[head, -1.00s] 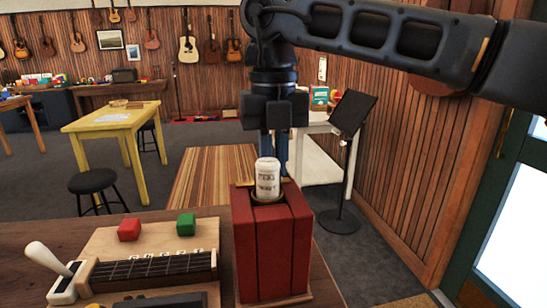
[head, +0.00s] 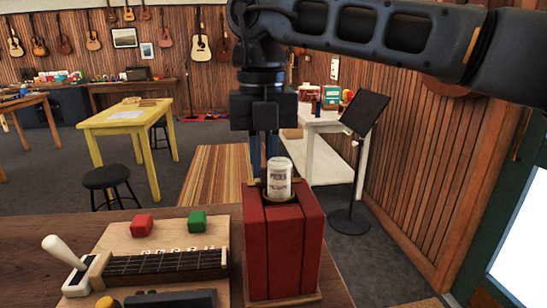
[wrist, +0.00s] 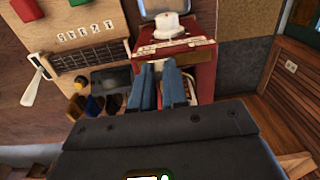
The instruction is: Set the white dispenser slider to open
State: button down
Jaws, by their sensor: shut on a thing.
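The red dispenser (head: 284,250) stands upright on the wooden counter, with a white labelled canister (head: 279,178) on top. In the wrist view, the dispenser (wrist: 203,75) has a pale strip with red marks (wrist: 175,46) along its near top edge. My gripper (head: 264,152) hangs behind the dispenser in the head view, its blue fingers partly hidden. In the wrist view, my gripper (wrist: 159,66) has its fingertips against the dispenser's side just below the strip, nearly together. It is shut on a small part there, taken as the slider, which the fingers mostly hide.
A wooden board left of the dispenser carries a fretboard (head: 165,264), a red block (head: 142,225), a green block (head: 197,221) and a white-handled lever (head: 62,252). A black music stand (head: 357,125) and a white table (head: 318,150) stand behind.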

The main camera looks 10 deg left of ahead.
jog(key=shift+a, duration=0.2)
jog(key=c, duration=1.1)
grip_release()
jog(key=shift+a, duration=0.1)
jog(key=shift+c, duration=0.2)
notch_tip(320, 180, up, 8)
jog(key=shift+f+b, duration=0.1)
jog(key=shift+b, duration=0.35)
